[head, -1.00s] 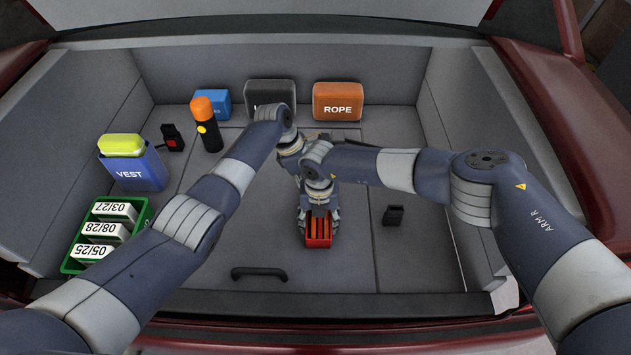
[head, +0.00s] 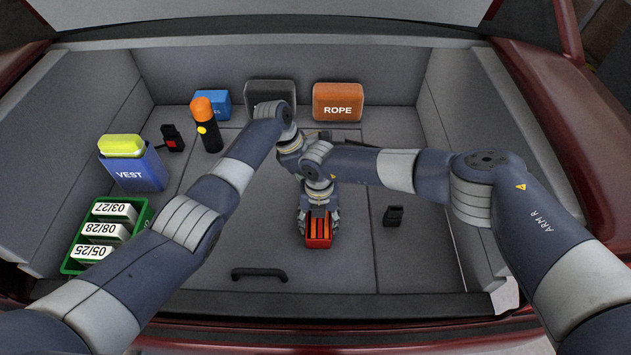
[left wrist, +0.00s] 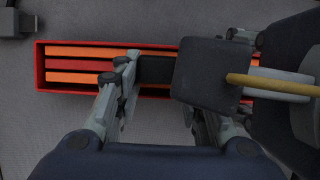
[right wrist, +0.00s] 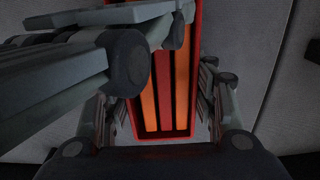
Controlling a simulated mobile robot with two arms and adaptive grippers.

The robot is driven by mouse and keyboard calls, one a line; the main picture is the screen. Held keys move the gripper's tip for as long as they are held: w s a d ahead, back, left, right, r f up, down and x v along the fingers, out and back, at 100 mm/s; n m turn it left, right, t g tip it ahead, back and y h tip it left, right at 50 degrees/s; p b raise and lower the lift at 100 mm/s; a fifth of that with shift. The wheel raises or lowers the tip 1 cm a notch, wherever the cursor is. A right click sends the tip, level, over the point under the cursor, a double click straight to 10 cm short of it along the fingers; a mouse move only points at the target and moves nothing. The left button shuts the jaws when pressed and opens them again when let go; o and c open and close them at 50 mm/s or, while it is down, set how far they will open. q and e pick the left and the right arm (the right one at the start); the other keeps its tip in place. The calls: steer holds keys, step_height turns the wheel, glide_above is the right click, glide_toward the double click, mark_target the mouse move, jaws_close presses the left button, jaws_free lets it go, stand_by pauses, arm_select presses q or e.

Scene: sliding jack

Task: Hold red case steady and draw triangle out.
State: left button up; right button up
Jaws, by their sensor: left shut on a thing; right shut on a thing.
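The red case (head: 319,243) lies on the trunk floor in front of my right gripper (head: 319,222). The folded orange and red bars of the triangle (left wrist: 78,77) lie lengthwise inside the case. In the right wrist view the fingers of my right gripper (right wrist: 168,95) stand at both sides of the case and are shut on it. In the left wrist view my left gripper (left wrist: 182,70) is shut on a dark part over the bars, seemingly of the triangle. A dark block with a yellow cable hides much of that grip. In the head view my left gripper is hidden behind my right arm.
At the back stand an orange ROPE box (head: 338,103) and a dark box (head: 270,93). A flashlight (head: 206,125), a VEST bin (head: 132,170) and a green crate (head: 148,218) are at the left. A black floor handle (head: 259,273) is in front; a small black block (head: 393,216) is at the right.

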arm_select(q)
steer(key=shift+r, duration=1.4)
steer(key=shift+d+r, duration=0.15)
steer(key=shift+r, duration=0.3)
arm_select(e)
steer(key=shift+s+a, duration=0.1)
arm_select(q)
steer(key=shift+w+d+r, duration=0.1)
steer(key=shift+d+r, duration=0.05)
arm_select(e)
steer(key=shift+s+a+f, duration=0.1)
steer(key=o, duration=1.2)
steer(key=shift+o, duration=0.2)
steer(key=shift+a, duration=0.1)
steer(key=shift+r, duration=0.3)
arm_select(q)
steer(key=shift+a+f, duration=0.25)
steer(key=shift+f, duration=0.05)
arm_select(e)
steer(key=r, duration=0.7)
steer(key=shift+w+d, duration=0.25)
steer(key=shift+d, duration=0.15)
